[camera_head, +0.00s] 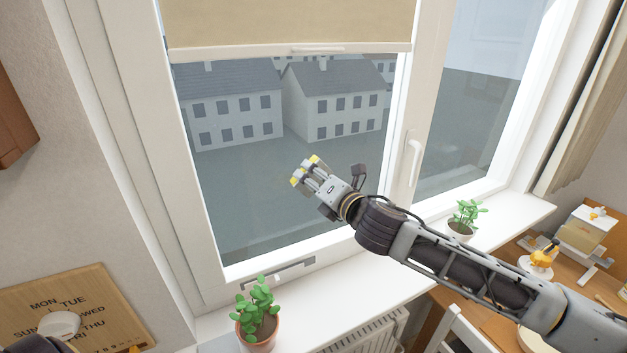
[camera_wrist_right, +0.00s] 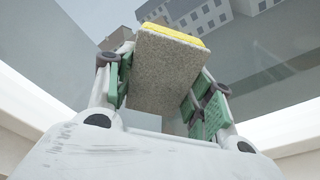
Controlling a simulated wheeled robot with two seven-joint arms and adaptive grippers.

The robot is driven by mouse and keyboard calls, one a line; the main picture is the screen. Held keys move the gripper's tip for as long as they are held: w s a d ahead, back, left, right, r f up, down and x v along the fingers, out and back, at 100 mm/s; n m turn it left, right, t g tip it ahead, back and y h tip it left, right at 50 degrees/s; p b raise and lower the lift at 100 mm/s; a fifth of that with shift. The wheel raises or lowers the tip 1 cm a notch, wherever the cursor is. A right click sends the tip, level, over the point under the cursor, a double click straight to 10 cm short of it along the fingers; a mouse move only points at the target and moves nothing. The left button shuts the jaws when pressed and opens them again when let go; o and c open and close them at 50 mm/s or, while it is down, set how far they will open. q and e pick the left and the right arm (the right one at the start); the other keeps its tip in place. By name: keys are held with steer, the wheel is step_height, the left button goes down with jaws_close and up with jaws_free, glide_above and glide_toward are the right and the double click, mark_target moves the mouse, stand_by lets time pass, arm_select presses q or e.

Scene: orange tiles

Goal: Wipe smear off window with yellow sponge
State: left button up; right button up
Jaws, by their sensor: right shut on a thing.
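The window (camera_head: 300,150) is a large pane in a white frame, with houses outside. My right gripper (camera_head: 306,172) is in front of its lower middle, pointing up and left. It is shut on the yellow sponge, and small yellow parts show at its fingertips. In the right wrist view the sponge (camera_wrist_right: 165,75) sits between the fingers, a grey-beige face toward the palm and a yellow layer at the far side. I cannot tell whether it touches the glass. Faint light marks, possibly the smear (camera_wrist_right: 272,62), show on the pane there. My left gripper cannot be made out.
A potted plant (camera_head: 257,318) stands on the white sill below the pane. A smaller plant (camera_head: 463,218) stands farther right. A beige blind (camera_head: 280,22) covers the window top. The window handle (camera_head: 413,162) sticks out right of my gripper. A wooden desk (camera_head: 515,262) stands at right.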

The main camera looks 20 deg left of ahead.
mark_target(299, 183)
steer(key=shift+r, duration=0.1)
stand_by(0.3)
steer(key=shift+s+a, duration=1.25)
steer(key=shift+s, duration=0.25)
steer(key=shift+s+a, duration=0.1)
steer(key=shift+s+a, duration=1)
steer(key=shift+s, duration=0.2)
steer(key=shift+s+a, duration=1.2)
steer(key=shift+s, duration=0.15)
steer(key=shift+s+d, duration=0.1)
steer(key=shift+s+f+v, duration=0.1)
steer(key=shift+v, duration=1.3)
steer(key=shift+s+f+v, duration=0.1)
steer(key=shift+v, duration=1.3)
